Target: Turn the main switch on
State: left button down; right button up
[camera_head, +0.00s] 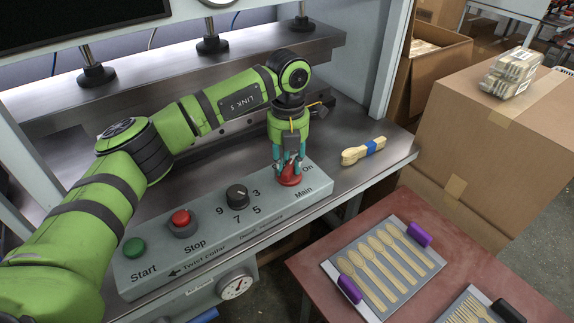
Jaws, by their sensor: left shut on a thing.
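The red main switch (290,180) sits at the right end of the grey control panel (215,238), beside the words "On" and "Main". My left gripper (289,168) reaches down onto the switch from above, its teal fingers shut on it. The fingers hide part of the switch, and I cannot tell its exact angle. My right gripper is not in view.
The panel also carries a black dial (237,195), a red stop button (181,219) and a green start button (134,248). A bundle of wooden spoons (362,151) lies right of the panel. A spoon tray (436,262) rests on the red table (318,262).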

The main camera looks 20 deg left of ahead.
aim_at(290, 163)
pick_arm(q)
jog(key=m+b, duration=0.1)
jog(key=m, duration=0.2)
jog(key=shift+w+d, duration=0.1)
jog(key=shift+d+m+b, duration=0.15)
jog(key=shift+m+b, duration=0.15)
jog(key=shift+m, duration=1.4)
jog(key=shift+r, duration=0.1)
jog(key=c, duration=0.9)
grip_release()
jog(key=shift+c, duration=0.2)
notch_tip(290, 163, up, 12)
